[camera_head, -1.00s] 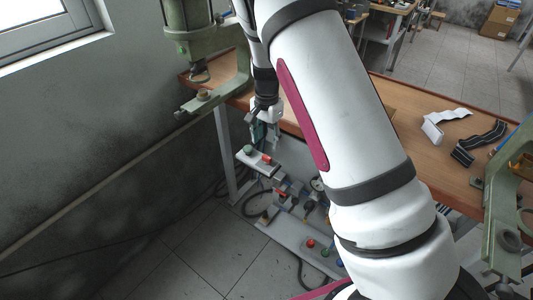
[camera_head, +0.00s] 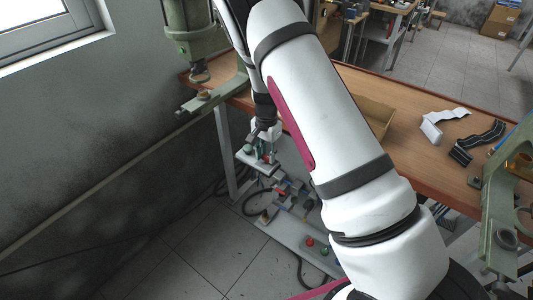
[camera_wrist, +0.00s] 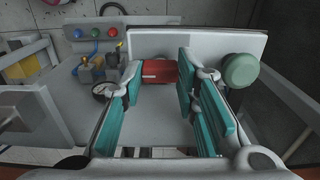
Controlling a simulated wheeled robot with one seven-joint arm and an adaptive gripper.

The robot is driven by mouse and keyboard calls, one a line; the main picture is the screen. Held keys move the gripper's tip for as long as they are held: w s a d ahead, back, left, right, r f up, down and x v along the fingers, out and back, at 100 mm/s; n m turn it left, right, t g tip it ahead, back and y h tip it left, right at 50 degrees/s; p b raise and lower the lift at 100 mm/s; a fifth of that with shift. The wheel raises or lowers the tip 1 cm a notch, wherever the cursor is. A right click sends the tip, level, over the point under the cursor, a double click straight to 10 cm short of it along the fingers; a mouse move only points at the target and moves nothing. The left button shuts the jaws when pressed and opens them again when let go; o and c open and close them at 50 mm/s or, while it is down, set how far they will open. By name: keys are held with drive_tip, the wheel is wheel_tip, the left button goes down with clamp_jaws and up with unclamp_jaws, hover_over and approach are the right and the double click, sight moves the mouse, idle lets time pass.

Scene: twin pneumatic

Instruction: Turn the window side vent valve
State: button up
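The red valve piece (camera_wrist: 157,73) sits on a light grey panel near the middle of the wrist view. It is next to a round green knob (camera_wrist: 240,70) on the right. My gripper (camera_wrist: 158,68) is open, with its teal-padded fingers to the left and right of the red piece and gaps visible beside it. I cannot tell how deep the fingers reach around it. In the head view my gripper (camera_head: 263,150) points down over the window-side unit (camera_head: 250,164), hiding much of it.
A gauge (camera_wrist: 102,90) and yellow-topped fittings (camera_wrist: 90,70) lie left of the gripper. A box with blue, green and red buttons (camera_wrist: 95,32) stands beyond. The wooden bench (camera_head: 405,150) overhangs the units. Open tiled floor (camera_head: 190,255) lies in front.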

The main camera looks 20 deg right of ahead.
clamp_jaws()
